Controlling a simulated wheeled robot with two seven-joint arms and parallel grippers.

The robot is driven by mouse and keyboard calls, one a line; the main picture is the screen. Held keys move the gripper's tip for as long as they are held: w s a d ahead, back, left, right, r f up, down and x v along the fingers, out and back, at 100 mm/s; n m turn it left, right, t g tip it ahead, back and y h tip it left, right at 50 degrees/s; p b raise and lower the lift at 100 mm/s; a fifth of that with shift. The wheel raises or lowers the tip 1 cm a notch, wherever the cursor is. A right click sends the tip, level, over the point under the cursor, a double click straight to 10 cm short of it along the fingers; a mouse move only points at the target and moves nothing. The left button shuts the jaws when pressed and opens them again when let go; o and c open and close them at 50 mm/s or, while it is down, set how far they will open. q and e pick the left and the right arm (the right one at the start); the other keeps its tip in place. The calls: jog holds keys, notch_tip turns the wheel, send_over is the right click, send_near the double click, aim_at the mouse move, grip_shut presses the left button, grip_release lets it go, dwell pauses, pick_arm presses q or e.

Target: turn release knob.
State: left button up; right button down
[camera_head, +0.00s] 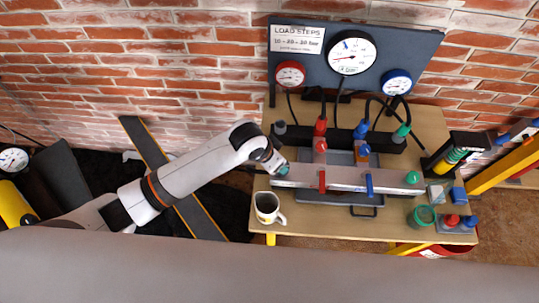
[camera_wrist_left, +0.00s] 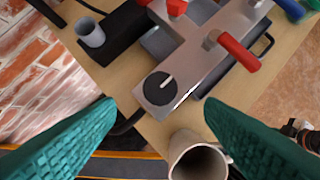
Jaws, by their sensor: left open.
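The release knob (camera_wrist_left: 161,88) is a round black dial with a white pointer line, on the left end of the metal manifold bar (camera_wrist_left: 205,58). In the wrist view the line points up and to the right. My left gripper (camera_wrist_left: 158,104) is open, with its two teal fingers apart on either side of the knob and nothing between them. In the head view the left gripper (camera_head: 281,169) is at the left end of the bar (camera_head: 345,179) and hides the knob. I cannot tell whether a finger touches it. My right gripper is not in view.
A mug (camera_head: 267,207) stands close below the gripper, also in the wrist view (camera_wrist_left: 198,157). Red (camera_head: 322,181) and blue (camera_head: 369,184) valve handles sit along the bar. A gauge panel (camera_head: 350,75) stands behind. A green cup (camera_head: 424,215) is at the right.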

pick_arm(q)
jog(key=shift+v, duration=2.05)
jog(key=s+a+f+n+y, duration=0.1)
jog(key=s+a+n+y, duration=0.4)
jog(key=s+a, duration=1.25)
notch_tip(320, 180, down, 32)
jog(key=s+n+g+h+b, duration=0.1)
jog(key=s+n+h+b, duration=0.1)
jog(key=b, duration=0.4)
jog(key=s+a+f+g+b, duration=0.1)
jog(key=s+a+f+b, duration=0.1)
jog(key=s+f, duration=1.4)
notch_tip(320, 180, down, 2)
jog(key=shift+s+a+f+m+b, duration=0.1)
jog(key=shift+s+a+m+b, duration=0.15)
jog(key=shift+b, duration=0.4)
